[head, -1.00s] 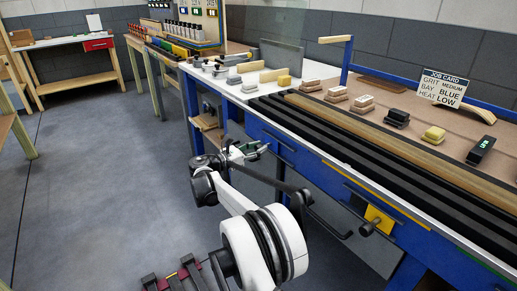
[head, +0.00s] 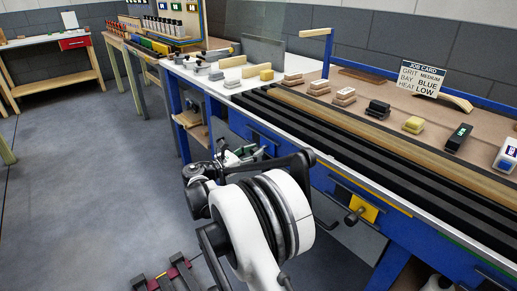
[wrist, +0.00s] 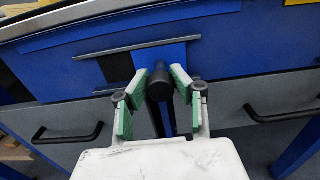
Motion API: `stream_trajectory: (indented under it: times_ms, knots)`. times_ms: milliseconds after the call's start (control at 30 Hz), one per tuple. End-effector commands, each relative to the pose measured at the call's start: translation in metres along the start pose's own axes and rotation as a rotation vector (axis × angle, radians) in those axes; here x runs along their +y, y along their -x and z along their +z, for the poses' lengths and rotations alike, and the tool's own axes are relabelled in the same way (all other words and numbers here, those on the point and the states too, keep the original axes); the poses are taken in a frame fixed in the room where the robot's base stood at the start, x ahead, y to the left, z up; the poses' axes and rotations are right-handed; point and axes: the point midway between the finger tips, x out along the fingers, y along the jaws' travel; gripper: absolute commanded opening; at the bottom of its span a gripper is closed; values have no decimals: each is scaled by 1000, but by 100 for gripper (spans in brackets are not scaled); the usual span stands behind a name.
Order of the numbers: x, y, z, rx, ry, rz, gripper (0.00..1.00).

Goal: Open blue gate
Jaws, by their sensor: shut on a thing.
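The blue gate (wrist: 168,56) is a blue plate in a slot on the bench's blue front, with a dark opening (wrist: 117,67) visible to its left in the wrist view. A black round knob (wrist: 159,86) sticks out from the gate. My gripper (wrist: 158,92) has its green pads on either side of the knob, shut on it. In the head view my gripper (head: 240,155) is at the bench front, and my arm partly hides it. The knob cannot be made out there.
A yellow gate (head: 369,212) with its own knob is further right on the bench front. Grey drawers with black handles (wrist: 68,136) lie below the blue front. A job card (head: 421,78) reads medium, blue, low. Sanding blocks stand on the bench top.

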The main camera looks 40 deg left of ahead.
Motion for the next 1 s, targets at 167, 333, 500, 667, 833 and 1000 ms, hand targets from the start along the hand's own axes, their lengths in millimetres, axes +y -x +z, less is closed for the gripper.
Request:
stream_trajectory:
  times_ms: [167, 333, 500, 667, 833, 1000]
  knots:
    - [0, -1, 0, 0, 0, -1, 0]
    - [0, -1, 0, 0, 0, -1, 39]
    - [0, -1, 0, 0, 0, -1, 44]
    - [0, 0, 0, 0, 0, -1, 44]
    - [0, 16, 0, 0, 0, 0, 44]
    - [0, 49, 0, 0, 0, 1, 44]
